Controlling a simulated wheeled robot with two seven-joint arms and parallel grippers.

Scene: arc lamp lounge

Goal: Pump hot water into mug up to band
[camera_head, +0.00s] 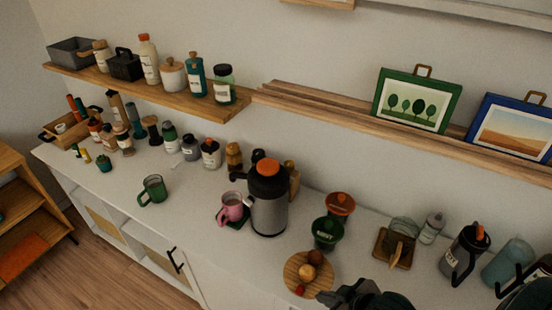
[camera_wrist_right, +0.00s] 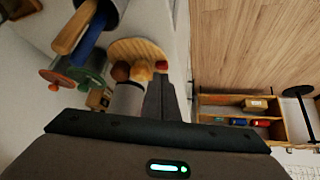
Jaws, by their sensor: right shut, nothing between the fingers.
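The pump flask (camera_head: 268,205), a grey cylinder with a black collar and an orange top, stands upright on the white counter. A pink mug (camera_head: 232,207) stands on a dark coaster (camera_head: 229,222) just left of it, by the spout side. The mug's inside, water level and any band are too small to make out. A green mug (camera_head: 153,188) stands farther left. My right gripper (camera_head: 352,296) is low in the head view, right of and nearer than the flask, apart from it. It is shut and empty; its dark jaws also show in the right wrist view (camera_wrist_right: 155,100). My left gripper is not in view.
A round wooden board (camera_head: 303,283) with small round items lies beside my right gripper. Several jars line the wall behind. The counter's front left is clear. A shelf (camera_head: 160,90) hangs above.

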